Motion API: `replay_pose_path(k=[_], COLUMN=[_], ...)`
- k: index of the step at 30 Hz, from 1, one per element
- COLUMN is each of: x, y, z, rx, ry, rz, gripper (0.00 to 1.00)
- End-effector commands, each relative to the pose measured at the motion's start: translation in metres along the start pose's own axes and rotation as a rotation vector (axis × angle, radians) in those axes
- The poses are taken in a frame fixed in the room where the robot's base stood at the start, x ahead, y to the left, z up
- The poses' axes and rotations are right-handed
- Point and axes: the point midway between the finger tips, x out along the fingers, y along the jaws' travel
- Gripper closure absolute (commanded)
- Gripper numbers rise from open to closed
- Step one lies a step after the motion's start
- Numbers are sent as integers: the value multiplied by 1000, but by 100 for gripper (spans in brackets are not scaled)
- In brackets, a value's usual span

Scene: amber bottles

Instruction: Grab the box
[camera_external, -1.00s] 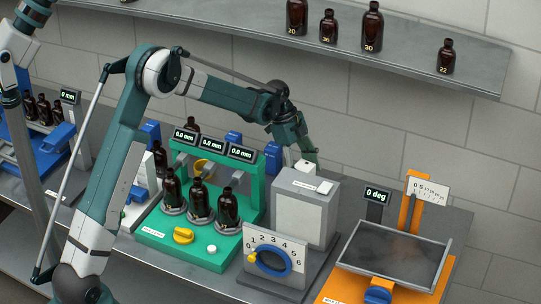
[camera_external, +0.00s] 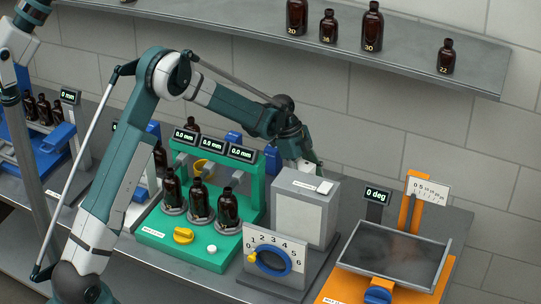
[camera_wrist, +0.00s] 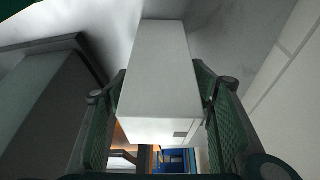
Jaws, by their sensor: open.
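In the wrist view a plain white box (camera_wrist: 160,70) stands between the two green-padded fingers of my gripper (camera_wrist: 161,85). The fingers are open, one on each side of the box. The left finger lies very close to it; I cannot tell whether either finger touches. In the external view my gripper (camera_external: 308,163) is low behind the grey cabinet, which hides most of it and the box.
The grey cabinet (camera_external: 300,212) stands right in front of my gripper. A green bottle fixture (camera_external: 185,252) with amber bottles is to the left. An orange-framed tray (camera_external: 395,255) is to the right. A grey shelf (camera_external: 240,25) with bottles hangs above.

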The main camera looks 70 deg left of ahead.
Motion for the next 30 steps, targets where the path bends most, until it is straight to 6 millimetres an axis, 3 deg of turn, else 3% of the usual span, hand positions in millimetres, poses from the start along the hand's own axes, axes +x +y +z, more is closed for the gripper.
replay_pose_path(k=[8,15,30], x=[0,0,-7], y=[0,0,0], z=[0,0,-3], rx=[0,0,0], ry=[0,0,0], rz=[0,0,0], gripper=[46,77,77])
